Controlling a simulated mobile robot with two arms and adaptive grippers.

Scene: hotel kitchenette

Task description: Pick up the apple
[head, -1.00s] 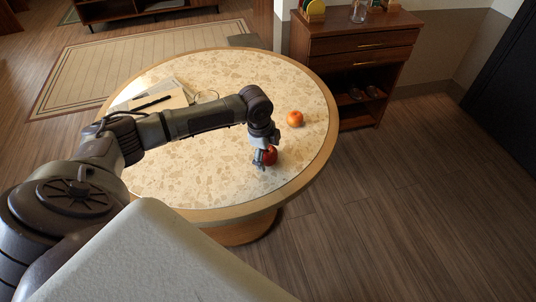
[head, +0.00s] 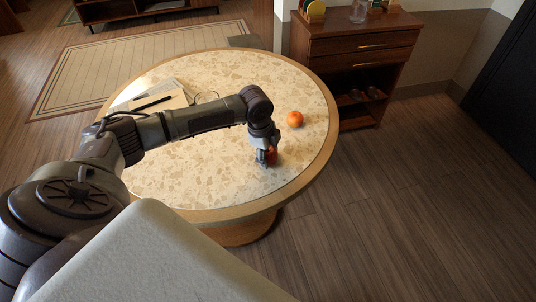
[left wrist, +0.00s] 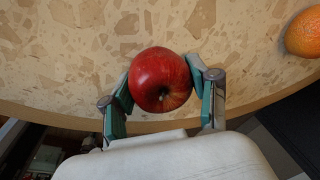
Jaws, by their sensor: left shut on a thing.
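A red apple (left wrist: 160,78) sits between the two green-padded fingers of my left gripper (left wrist: 162,85) in the left wrist view. The fingers are shut on its sides. In the head view my left gripper (head: 265,157) points down at the right part of the round table, and the apple (head: 272,156) is partly hidden behind its fingers. I cannot tell for sure whether the apple still touches the table. My right gripper is not in view.
An orange (head: 295,119) lies on the round speckled table (head: 215,165) behind the gripper. Papers with a pen (head: 152,103) and glasses (head: 207,97) lie at the back left. A wooden cabinet (head: 350,65) stands beyond the table.

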